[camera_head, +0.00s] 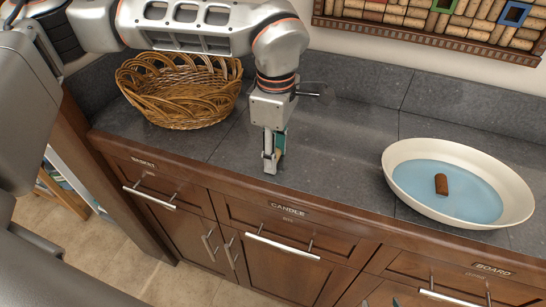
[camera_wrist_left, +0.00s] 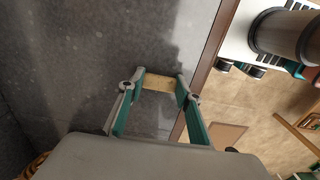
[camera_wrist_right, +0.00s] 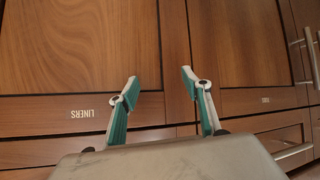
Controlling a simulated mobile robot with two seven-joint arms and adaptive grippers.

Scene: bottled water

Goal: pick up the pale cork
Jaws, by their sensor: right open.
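The pale cork (camera_wrist_left: 160,82) spans the gap between the fingers of my left gripper (camera_wrist_left: 160,88) in the left wrist view, with a finger against each end. In the head view my left gripper (camera_head: 272,158) points down at the grey counter near its front edge, and its fingers largely hide the cork. I cannot tell whether the cork still touches the counter. My right gripper (camera_wrist_right: 158,82) is open and empty in the right wrist view, facing brown cabinet fronts.
A wicker basket (camera_head: 178,90) stands on the counter at left. A white bowl (camera_head: 517,195) of blue water at right holds a darker brown cork (camera_head: 441,184). The counter (camera_head: 340,150) between gripper and bowl is clear. Labelled drawers (camera_head: 285,230) lie below, and a framed cork board (camera_head: 440,25) hangs behind.

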